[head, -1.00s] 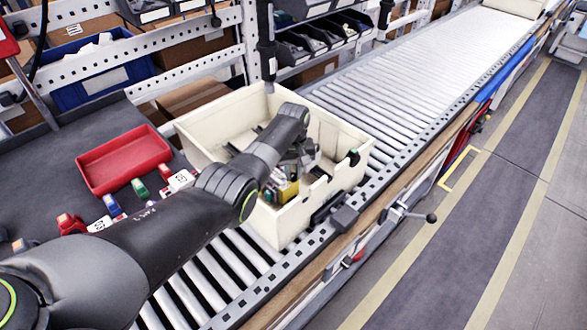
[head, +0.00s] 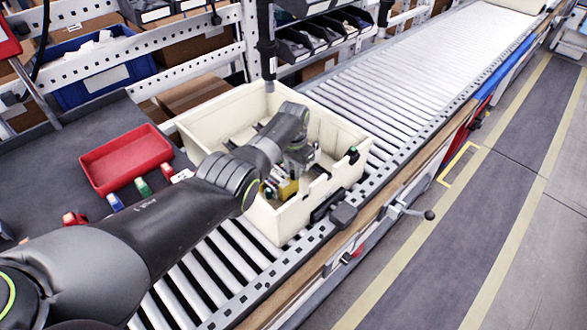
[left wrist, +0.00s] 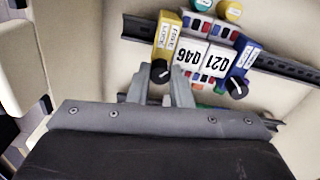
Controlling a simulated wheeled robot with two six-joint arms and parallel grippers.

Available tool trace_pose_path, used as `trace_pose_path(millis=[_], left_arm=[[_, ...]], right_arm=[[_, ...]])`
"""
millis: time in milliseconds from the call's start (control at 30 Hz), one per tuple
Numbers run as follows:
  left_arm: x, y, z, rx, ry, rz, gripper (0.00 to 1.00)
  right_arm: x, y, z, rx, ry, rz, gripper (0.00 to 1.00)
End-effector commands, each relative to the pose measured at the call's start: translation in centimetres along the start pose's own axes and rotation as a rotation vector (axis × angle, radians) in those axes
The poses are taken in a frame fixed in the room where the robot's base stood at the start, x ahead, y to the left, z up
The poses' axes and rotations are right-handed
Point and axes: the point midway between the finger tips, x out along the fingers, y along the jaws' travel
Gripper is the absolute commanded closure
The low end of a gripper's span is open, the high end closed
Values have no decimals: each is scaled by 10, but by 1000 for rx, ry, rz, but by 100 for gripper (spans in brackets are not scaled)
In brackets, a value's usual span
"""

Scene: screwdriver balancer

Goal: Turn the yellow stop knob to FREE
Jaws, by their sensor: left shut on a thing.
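The yellow stop (left wrist: 167,39) is a yellow block with FREE and LOCK on its label and a black knob (left wrist: 159,71) at its lower end in the left wrist view. My left gripper (left wrist: 159,79) has one finger on each side of this knob and is shut on it. In the head view the yellow stop (head: 288,189) shows inside the cream bin (head: 345,188), below my left wrist. The fingers are mostly hidden there by my arm. Which way the knob points is hard to tell. My right gripper is not in view.
Beside the yellow stop, white blocks marked 046 (left wrist: 187,61) and 021 (left wrist: 215,64) and a blue stop (left wrist: 242,62) with a black knob line a dark rail. The bin stands on a roller conveyor (head: 420,75). A red tray (head: 125,158) lies left of it.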

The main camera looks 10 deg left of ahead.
Motion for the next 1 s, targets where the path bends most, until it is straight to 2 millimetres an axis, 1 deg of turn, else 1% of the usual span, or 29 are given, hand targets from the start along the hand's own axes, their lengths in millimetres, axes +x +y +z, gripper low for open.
trace_pose_path(millis=[133,333,867,900,1000], left_arm=[[-1,0,-1,75,3,-1,100],[-1,0,-1,136,3,-1,100],[-1,0,-1,159,3,-2,100],[-1,0,-1,159,3,-2,79],[-1,0,-1,158,3,-1,66]], right_arm=[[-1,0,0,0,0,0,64],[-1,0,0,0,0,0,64],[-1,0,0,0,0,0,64],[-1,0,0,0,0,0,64],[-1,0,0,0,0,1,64]])
